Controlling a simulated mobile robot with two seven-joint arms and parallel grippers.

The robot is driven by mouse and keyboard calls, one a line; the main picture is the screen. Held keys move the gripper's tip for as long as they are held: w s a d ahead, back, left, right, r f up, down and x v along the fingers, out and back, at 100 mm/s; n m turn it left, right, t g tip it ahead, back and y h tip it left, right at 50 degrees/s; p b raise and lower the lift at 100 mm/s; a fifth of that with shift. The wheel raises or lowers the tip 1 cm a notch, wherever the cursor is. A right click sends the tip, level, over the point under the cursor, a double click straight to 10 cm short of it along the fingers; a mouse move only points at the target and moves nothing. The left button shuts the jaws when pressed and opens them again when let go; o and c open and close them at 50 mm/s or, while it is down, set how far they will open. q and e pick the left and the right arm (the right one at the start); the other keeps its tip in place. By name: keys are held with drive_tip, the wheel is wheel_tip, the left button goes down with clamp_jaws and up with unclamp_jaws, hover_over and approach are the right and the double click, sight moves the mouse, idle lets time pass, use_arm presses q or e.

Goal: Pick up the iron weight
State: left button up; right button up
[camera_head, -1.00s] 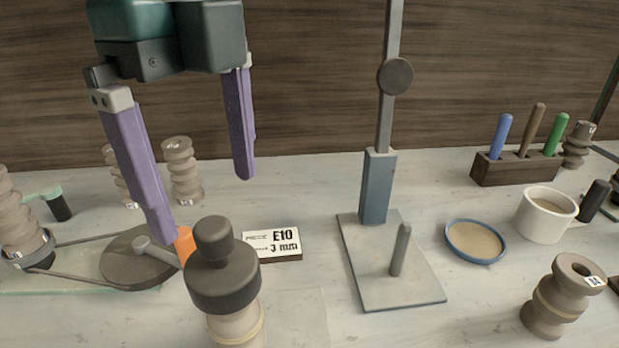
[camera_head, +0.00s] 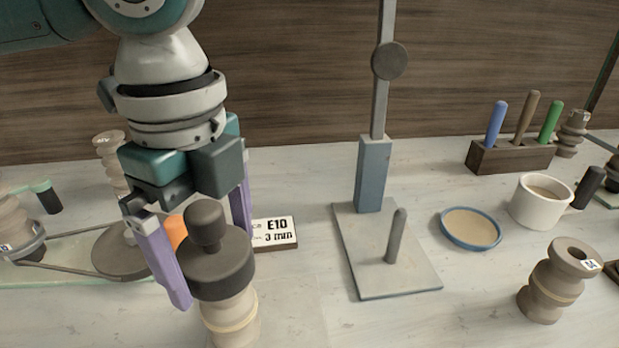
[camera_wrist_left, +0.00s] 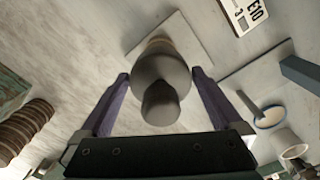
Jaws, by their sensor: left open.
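The iron weight (camera_head: 218,268) is a dark grey disc with a knob on top. It sits on a beige ribbed clay piece (camera_head: 232,318) at the front left of the head view. My left gripper (camera_head: 213,285) is open, pointing down, with one purple finger on each side of the weight. In the left wrist view the weight (camera_wrist_left: 160,85) lies between the open fingers, with gaps showing beside it. One finger is partly hidden behind the weight in the head view. My right gripper is not in view.
A white label block (camera_head: 275,233) marked E10 3 mm lies just behind the weight. A stand with a grey base plate (camera_head: 375,280) and upright rod is to the right. A blue-rimmed dish (camera_head: 443,234), a mug (camera_head: 530,205) and another ribbed piece (camera_head: 545,295) stand farther right.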

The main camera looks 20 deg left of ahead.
use_arm(q)
drive_tip(key=shift+r, duration=0.15)
clamp_jaws()
idle(0.5)
